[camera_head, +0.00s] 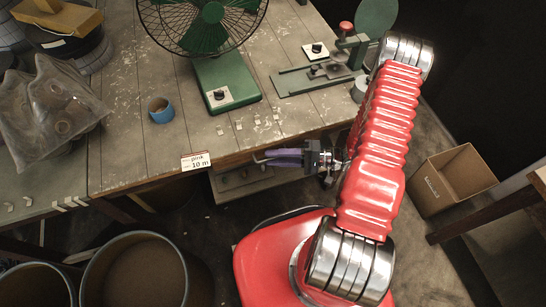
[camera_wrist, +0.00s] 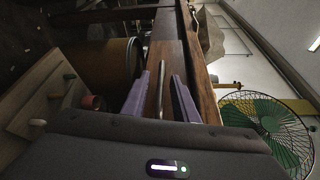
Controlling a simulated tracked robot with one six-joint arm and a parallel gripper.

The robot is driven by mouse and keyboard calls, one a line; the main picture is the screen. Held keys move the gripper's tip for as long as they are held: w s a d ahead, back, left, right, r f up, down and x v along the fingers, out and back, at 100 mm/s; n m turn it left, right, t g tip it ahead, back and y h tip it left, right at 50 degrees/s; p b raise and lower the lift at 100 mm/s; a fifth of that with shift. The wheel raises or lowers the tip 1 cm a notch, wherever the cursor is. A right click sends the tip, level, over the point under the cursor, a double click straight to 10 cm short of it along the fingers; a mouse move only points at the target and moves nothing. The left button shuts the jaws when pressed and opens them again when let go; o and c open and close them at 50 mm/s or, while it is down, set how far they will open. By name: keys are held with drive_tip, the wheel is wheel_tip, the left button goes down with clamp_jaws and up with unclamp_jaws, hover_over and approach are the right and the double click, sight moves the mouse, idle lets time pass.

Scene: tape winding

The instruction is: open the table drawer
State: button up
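The wooden table (camera_head: 130,120) has a brown front edge, and the drawer front (camera_wrist: 172,48) shows as a brown wooden strip in the wrist view. It looks flush with the table, though the head view hardly shows it. A thin metal handle bar (camera_wrist: 159,78) stands at the drawer front. My gripper (camera_head: 262,157) is at the table's front edge, pointing left. In the wrist view its two purple fingers (camera_wrist: 160,98) are apart, one on each side of the bar, with visible gaps. The gripper is open and holds nothing.
A pale board with pegs (camera_wrist: 40,98) lies below the table edge. A green fan (camera_head: 205,30), a blue tape roll (camera_head: 161,110) and a green clamp device (camera_head: 318,72) stand on top. Round bins (camera_head: 185,262) stand front left; a cardboard box (camera_head: 450,180) lies right.

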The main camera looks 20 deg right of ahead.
drive_tip(key=shift+w+a, duration=0.15)
drive_tip(key=shift+a, duration=0.25)
clamp_jaws()
drive_tip(key=shift+f, duration=0.15)
idle(1.1)
